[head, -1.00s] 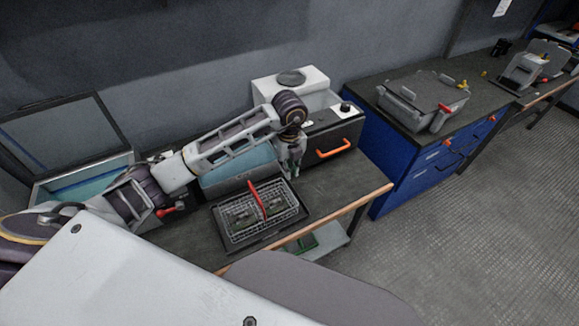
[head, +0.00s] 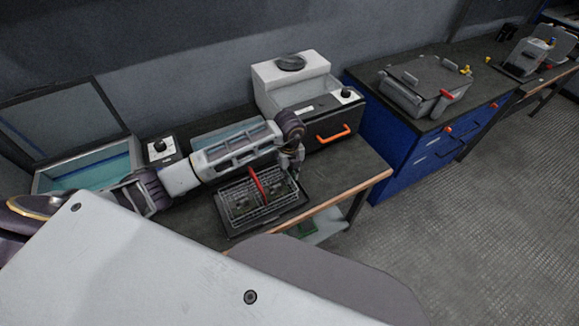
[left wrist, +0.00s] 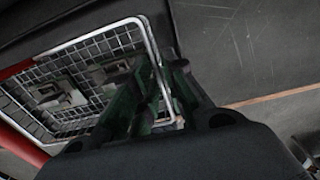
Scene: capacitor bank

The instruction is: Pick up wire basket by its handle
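The wire basket (head: 262,200) sits on a black tray (head: 231,235) on the bench. Its red handle (head: 257,183) stands up across the middle. The basket mesh (left wrist: 85,65) also fills the left of the left wrist view, with the red handle (left wrist: 22,145) at the far left. My left gripper (head: 293,174) is low over the basket's right end, to the right of the handle and apart from it. Its fingers (left wrist: 162,95) are parted, with the basket's end rim showing between them. Whether they touch the rim is unclear. My right gripper is not in view.
Grey-green parts (left wrist: 60,95) lie in the basket. Behind stands a white and black machine with an orange handle (head: 333,134). An open teal-lined tank (head: 90,165) is at the left. The wooden bench edge (head: 340,204) runs in front; the bench right of the basket is clear.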

